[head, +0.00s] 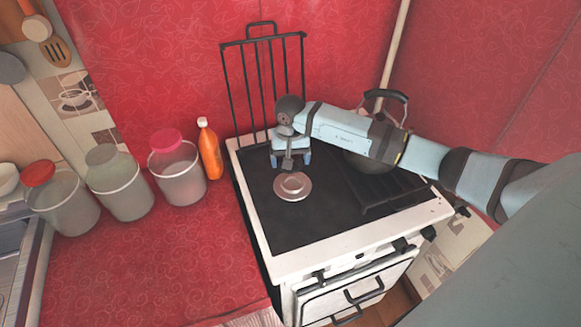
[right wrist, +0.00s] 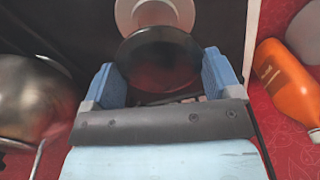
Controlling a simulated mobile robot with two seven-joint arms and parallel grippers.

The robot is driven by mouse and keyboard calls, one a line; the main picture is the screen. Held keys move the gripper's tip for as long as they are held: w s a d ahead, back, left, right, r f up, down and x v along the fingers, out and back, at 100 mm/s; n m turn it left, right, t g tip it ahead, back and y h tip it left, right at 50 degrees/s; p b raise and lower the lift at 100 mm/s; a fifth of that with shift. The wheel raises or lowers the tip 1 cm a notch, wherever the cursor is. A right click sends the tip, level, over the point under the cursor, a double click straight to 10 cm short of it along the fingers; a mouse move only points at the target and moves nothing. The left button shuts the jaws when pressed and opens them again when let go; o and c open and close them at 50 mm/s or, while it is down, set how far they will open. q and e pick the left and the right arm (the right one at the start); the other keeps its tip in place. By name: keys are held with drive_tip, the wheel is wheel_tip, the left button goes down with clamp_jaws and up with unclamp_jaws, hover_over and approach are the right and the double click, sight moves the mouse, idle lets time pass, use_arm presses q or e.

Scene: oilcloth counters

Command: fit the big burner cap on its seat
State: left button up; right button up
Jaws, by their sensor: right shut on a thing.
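The big burner cap (right wrist: 160,55) is a dark round disc. In the right wrist view it lies between the two blue fingers of my right gripper (right wrist: 161,76), which is shut on it. The burner seat (head: 292,187) is a pale metal ring on the black hob; part of it shows beyond the cap in the right wrist view (right wrist: 153,12). In the head view my right gripper (head: 290,160) points down just behind the seat, and the cap is hard to make out there. I cannot tell the cap's height above the hob. My left gripper is not in view.
A black grate (head: 265,85) stands upright at the hob's back left. Another grate (head: 392,190) lies on the right, with a kettle (head: 372,163) behind it under my arm. An orange bottle (head: 209,150) and several lidded jars (head: 178,175) stand on the red counter (head: 160,265).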

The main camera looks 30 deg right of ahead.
drive_tip(key=shift+w+d+f, duration=0.1)
drive_tip(key=shift+d+f, duration=0.45)
drive_tip(key=shift+f, duration=0.25)
drive_tip(key=shift+f+b, duration=0.45)
drive_tip(key=shift+f, duration=0.25)
drive_tip(key=shift+f+b, duration=0.75)
drive_tip(key=shift+f, duration=0.9)
drive_tip(key=shift+f+b, duration=0.8)
drive_tip(key=shift+b, duration=0.55)
